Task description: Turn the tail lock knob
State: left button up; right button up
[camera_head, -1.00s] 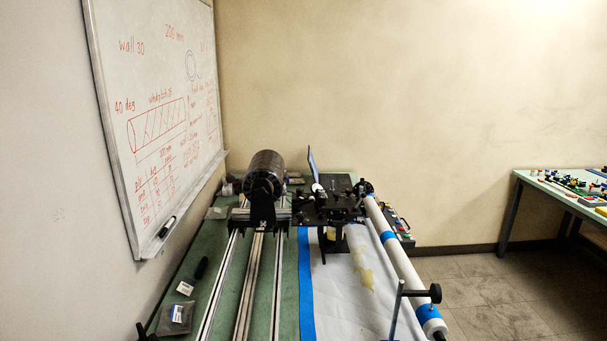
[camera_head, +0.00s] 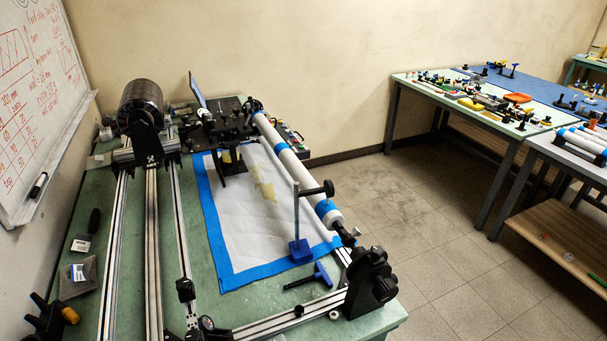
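The winding machine stands on a green table. A white mandrel (camera_head: 287,160) with blue bands runs along its right side. Its near end meets a black tailstock (camera_head: 371,283) at the table's front right corner. Dark round knob shapes show on the tailstock's right side (camera_head: 386,288); I cannot tell for sure which is the tail lock knob. Neither of my grippers is in view.
A post stand with a blue base (camera_head: 300,251) and black knob (camera_head: 328,187) stands beside the mandrel. A blue-handled tool (camera_head: 321,275) lies near the tailstock. A black part with an orange knob (camera_head: 70,316) is lower left. Floor (camera_head: 440,235) right of the table is clear.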

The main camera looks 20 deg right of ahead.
aim_at(377, 253)
jog(key=z, duration=1.1)
